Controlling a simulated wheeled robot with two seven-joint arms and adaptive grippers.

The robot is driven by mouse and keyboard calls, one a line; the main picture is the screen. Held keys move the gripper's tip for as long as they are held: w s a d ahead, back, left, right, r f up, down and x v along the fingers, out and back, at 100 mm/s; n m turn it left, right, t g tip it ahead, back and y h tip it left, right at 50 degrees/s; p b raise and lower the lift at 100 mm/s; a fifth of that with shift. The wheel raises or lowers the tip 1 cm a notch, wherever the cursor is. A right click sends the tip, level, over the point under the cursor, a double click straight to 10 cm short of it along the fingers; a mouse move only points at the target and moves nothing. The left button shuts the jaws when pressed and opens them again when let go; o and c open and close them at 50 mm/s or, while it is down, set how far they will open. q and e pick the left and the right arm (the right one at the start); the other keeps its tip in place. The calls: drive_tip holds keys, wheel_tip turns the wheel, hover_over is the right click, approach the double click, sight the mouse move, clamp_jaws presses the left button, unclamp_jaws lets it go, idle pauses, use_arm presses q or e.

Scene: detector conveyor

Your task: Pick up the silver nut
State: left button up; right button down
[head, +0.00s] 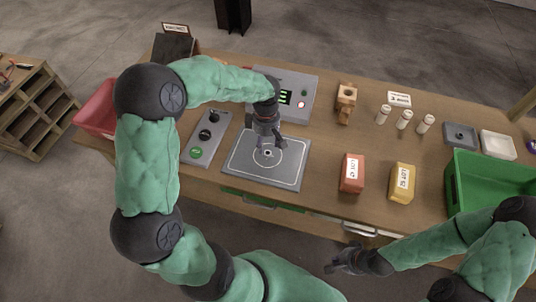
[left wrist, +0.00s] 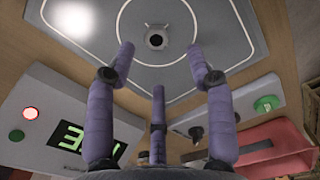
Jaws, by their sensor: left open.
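The silver nut (head: 268,153) is a small dark-looking ring with a hole, lying at the middle of the grey plate (head: 240,172) inside a white outlined circle. It also shows at the top of the left wrist view (left wrist: 156,39). My left gripper (head: 266,146) is above the plate, pointing down close over the nut. In the left wrist view its three purple-grey fingers (left wrist: 158,72) are spread and empty, with the nut beyond their tips, apart from them. My right gripper (head: 345,264) hangs off the table's front edge, far from the nut; its finger opening is unclear.
A panel with a green display (head: 300,90) stands behind the plate, and a button panel (head: 205,140) stands to its left. Orange (head: 352,174) and yellow (head: 402,183) blocks, white-topped cylinders (head: 404,120) and a green crate (head: 470,160) are to the right. A red bin (head: 97,112) sits at the left.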

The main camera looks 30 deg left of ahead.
sight(268, 152)
use_arm(q)
drive_tip(key=shift+w+d+f+b, duration=0.1)
drive_tip(key=shift+f+b, duration=0.3)
drive_tip(key=shift+f, duration=1.05)
drive_tip(key=shift+w+d+f+b, duration=0.1)
drive_tip(key=shift+f+b, duration=0.25)
drive_tip(key=shift+f, duration=1.1)
clamp_jaws()
